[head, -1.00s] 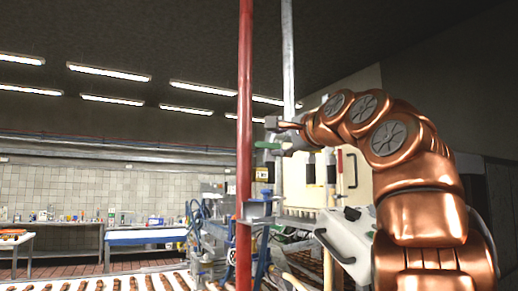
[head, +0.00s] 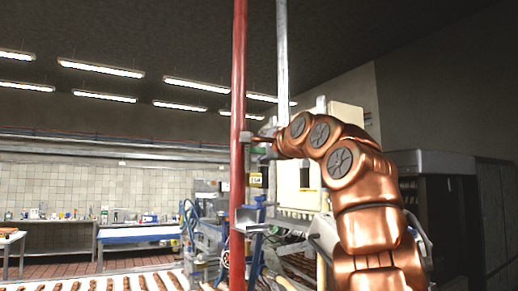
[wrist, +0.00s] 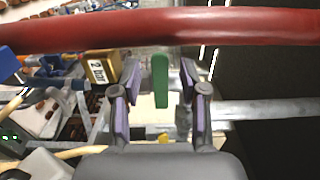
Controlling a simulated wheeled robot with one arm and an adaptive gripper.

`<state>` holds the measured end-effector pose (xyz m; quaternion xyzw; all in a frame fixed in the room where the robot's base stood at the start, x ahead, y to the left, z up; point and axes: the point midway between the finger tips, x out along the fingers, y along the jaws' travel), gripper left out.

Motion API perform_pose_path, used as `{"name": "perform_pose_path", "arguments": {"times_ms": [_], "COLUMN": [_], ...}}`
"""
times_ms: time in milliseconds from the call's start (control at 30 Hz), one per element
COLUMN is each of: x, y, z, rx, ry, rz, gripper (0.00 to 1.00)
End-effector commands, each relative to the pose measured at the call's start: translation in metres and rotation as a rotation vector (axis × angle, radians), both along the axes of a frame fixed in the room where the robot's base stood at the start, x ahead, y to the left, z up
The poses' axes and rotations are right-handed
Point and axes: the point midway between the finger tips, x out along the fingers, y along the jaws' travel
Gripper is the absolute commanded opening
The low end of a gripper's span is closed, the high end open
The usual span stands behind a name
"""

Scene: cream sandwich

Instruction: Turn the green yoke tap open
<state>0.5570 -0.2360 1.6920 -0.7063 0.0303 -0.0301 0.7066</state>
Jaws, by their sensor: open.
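The green yoke tap (wrist: 160,78) shows in the wrist view as a narrow upright green bar. It stands between the two spread fingers of my gripper (wrist: 160,90), with a visible gap on each side. The fingers have purple inner pads and are open, not closed on the tap. In the head view my gripper (head: 264,139) is at the end of the copper arm, close beside the red pipe. There the tap is mostly hidden by the pipe and gripper.
The red pipe (head: 239,100) runs vertically close to my gripper and crosses the top of the wrist view (wrist: 80,32). A grey pipe (head: 283,60) rises behind. A yellow gauge block (wrist: 103,70) is left of the fingers. A conveyor with brown items (head: 100,284) lies below.

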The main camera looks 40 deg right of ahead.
Motion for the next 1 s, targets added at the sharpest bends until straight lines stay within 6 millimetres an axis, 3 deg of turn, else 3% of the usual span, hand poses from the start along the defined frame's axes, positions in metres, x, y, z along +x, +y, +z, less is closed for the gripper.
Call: {"name": "perform_pose_path", "arguments": {"times_ms": [100,500,1000], "x": [-0.0002,-0.0002,0.0000], "y": [0.0000,-0.0003,0.0003], "z": [-0.0001,0.0000,-0.0004], "rx": [0.000,0.000,-0.007], "ry": [0.000,0.000,0.002], "rz": [0.000,0.000,0.001], "gripper": [0.43,0.01,0.00]}}
